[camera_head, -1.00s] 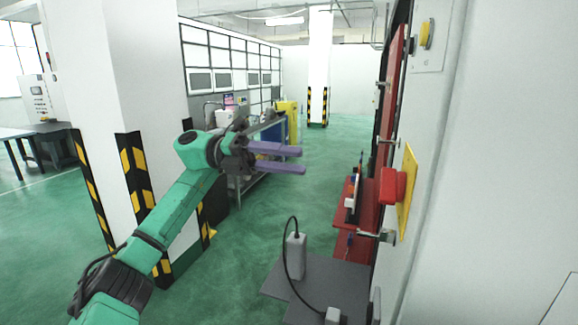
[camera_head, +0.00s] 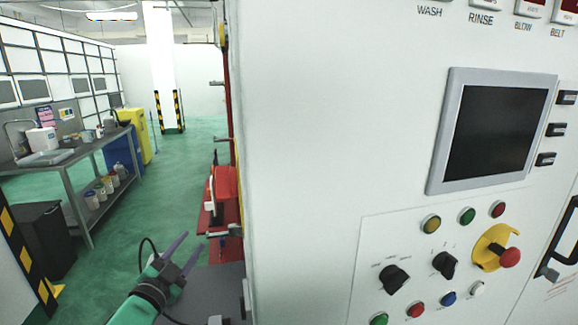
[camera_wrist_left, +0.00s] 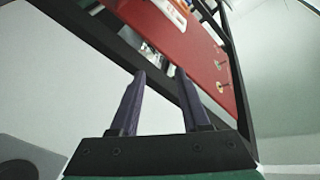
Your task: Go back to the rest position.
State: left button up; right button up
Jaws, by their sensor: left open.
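My left gripper (camera_head: 183,253) shows at the lower left of the head view, with two purple fingers on a dark wrist and a green arm. Its fingers are spread apart with nothing between them. It is beside the left edge of the white machine cabinet (camera_head: 300,130), above the grey surface at the bottom. In the left wrist view the two purple fingers (camera_wrist_left: 158,88) are also apart and empty, pointing toward a dark frame (camera_wrist_left: 100,35) and a red panel (camera_wrist_left: 190,50). My right gripper is not in view.
A metal workbench (camera_head: 75,170) and yellow bin (camera_head: 143,130) stand at left. Green floor (camera_head: 180,165) lies open between.

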pick_arm(q)
jog(key=s+a+f+n+g+y, duration=0.1)
jog(key=s+f+n+g+y, duration=0.2)
jog(key=s+f, duration=0.4)
jog(key=s+f+n+g+y, duration=0.1)
jog(key=s+f+n+g, duration=0.3)
jog(key=f, duration=0.6)
jog(key=s+d+f+n+g+h, duration=0.1)
jog(key=s+f+g, duration=0.25)
jog(key=s, duration=0.45)
jog(key=s+d+f+g, duration=0.1)
jog(key=s+f+g, duration=0.25)
jog(key=s, duration=0.55)
notch_tip(320, 180, down, 24)
jog(key=s+g, duration=0.2)
jog(key=s, duration=0.1)
jog(key=s+a+f+g, duration=0.1)
jog(key=s+a+f, duration=0.2)
jog(key=s+f, duration=1)
jog(key=s, duration=0.3)
jog(key=shift+f, duration=0.3)
jog(key=shift+a, duration=0.1)
